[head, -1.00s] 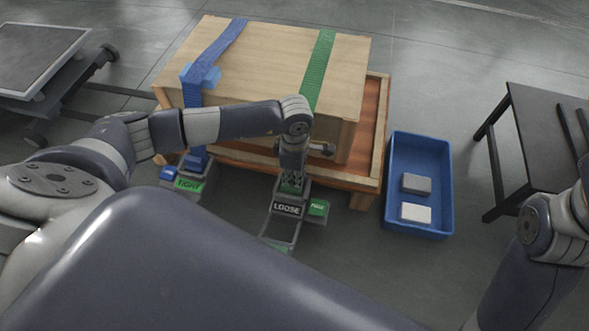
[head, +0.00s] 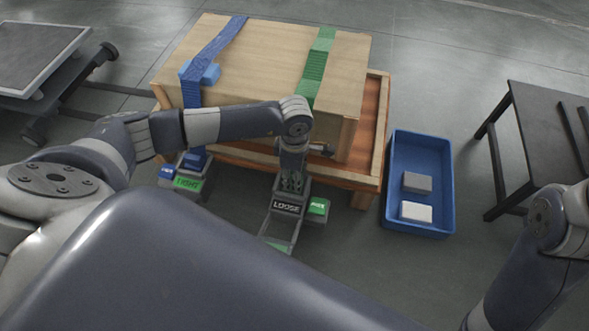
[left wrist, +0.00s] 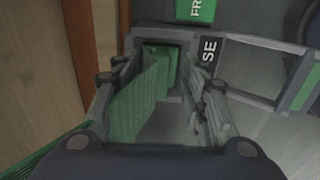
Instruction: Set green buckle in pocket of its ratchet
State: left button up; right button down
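The green strap (head: 314,75) runs over the right part of the wooden crate and down its near side. Its ratchet (head: 287,208), labelled LOOSE, stands on the floor in front. In the left wrist view, the green buckle (left wrist: 166,68) sits within the grey pocket frame (left wrist: 184,52) of the ratchet; how deep it is seated I cannot tell. The strap (left wrist: 138,103) rises from it between my fingers. My left gripper (left wrist: 165,90) is over the pocket, its fingers spread apart on either side of the buckle. My right gripper is outside the frame.
A blue strap (head: 212,50) crosses the crate (head: 270,45); its ratchet (head: 188,183) reads TIGHT. A blue bin (head: 420,150) with two small blocks stands right, a dark table (head: 530,130) further right, a cart (head: 40,60) left.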

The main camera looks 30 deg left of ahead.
pick_arm(q)
notch_tip(320, 180, up, 12)
dwell(0.6)
